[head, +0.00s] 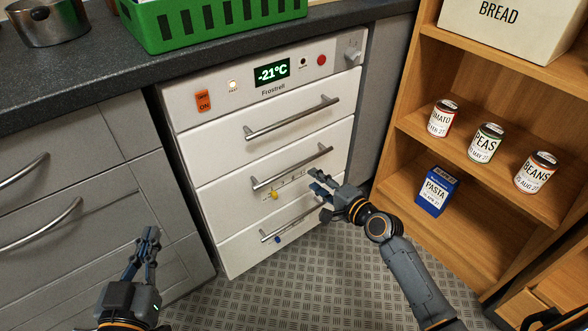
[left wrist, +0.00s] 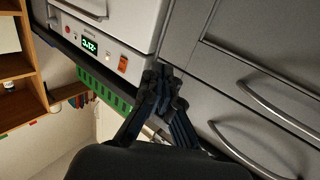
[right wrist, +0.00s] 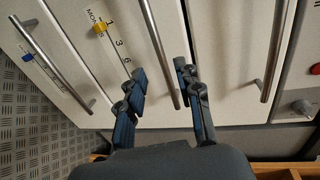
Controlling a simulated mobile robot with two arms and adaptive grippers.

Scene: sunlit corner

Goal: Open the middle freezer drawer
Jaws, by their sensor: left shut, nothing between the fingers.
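The white freezer (head: 190,130) has three drawers, all apparently closed. The middle drawer (head: 225,207) carries a metal bar handle (head: 290,168) and a small scale with a yellow slider (head: 275,195). My right gripper (head: 318,183) is open at the right end of this handle. In the right wrist view the middle handle (right wrist: 158,45) runs between the two spread fingers (right wrist: 162,84); I cannot tell whether they touch it. My left gripper (head: 150,236) is shut and empty, low in front of the grey cabinets. It also shows in the left wrist view (left wrist: 163,75).
The top drawer handle (head: 292,118) and bottom handle (head: 290,224) lie above and below. A wooden shelf (head: 400,165) with cans and a blue pasta box (head: 437,192) stands close right of my right arm. Grey cabinets (head: 90,160) are at left. Open metal floor lies in front.

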